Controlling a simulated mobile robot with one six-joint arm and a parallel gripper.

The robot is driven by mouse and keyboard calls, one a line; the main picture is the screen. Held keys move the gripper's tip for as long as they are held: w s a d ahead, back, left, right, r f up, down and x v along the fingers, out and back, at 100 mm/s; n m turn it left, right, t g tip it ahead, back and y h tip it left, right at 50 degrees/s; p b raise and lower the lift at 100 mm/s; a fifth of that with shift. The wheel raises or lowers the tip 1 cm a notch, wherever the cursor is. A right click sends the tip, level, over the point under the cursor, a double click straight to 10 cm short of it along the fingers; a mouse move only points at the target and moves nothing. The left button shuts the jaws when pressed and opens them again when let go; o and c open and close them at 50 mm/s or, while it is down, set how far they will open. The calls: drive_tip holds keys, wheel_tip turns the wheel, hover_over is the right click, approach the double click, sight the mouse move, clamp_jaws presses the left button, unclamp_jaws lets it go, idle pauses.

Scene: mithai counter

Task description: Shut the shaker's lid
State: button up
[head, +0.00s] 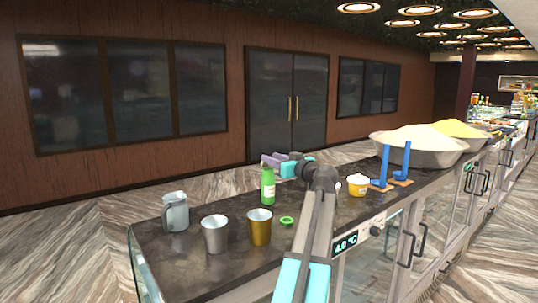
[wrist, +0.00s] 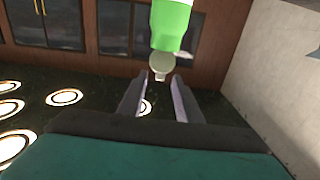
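The shaker (head: 268,190) is a green bottle with a pale band, standing upright on the dark counter in the head view. In the wrist view, which looks upside down, its green top (wrist: 168,38) and white band show at the upper middle. A pale green round lid (wrist: 161,64) sticks out from that top and looks raised open. My gripper (head: 267,160) is at the height of the shaker's top, just above it in the head view. In the wrist view my gripper (wrist: 153,88) has its two fingers apart, with nothing between them; the lid lies just beyond the fingertips.
A grey jug (head: 175,212), a silver cup (head: 215,234) and a gold cup (head: 260,227) stand left and in front. A green ring (head: 287,221) lies beside the gold cup. A yellow tub (head: 357,187), blue tools (head: 384,166) and a heaped bowl (head: 420,155) are to the right.

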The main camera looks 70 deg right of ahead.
drive_tip(key=shift+p+x, duration=0.3)
drive_tip(key=shift+x, duration=1.05)
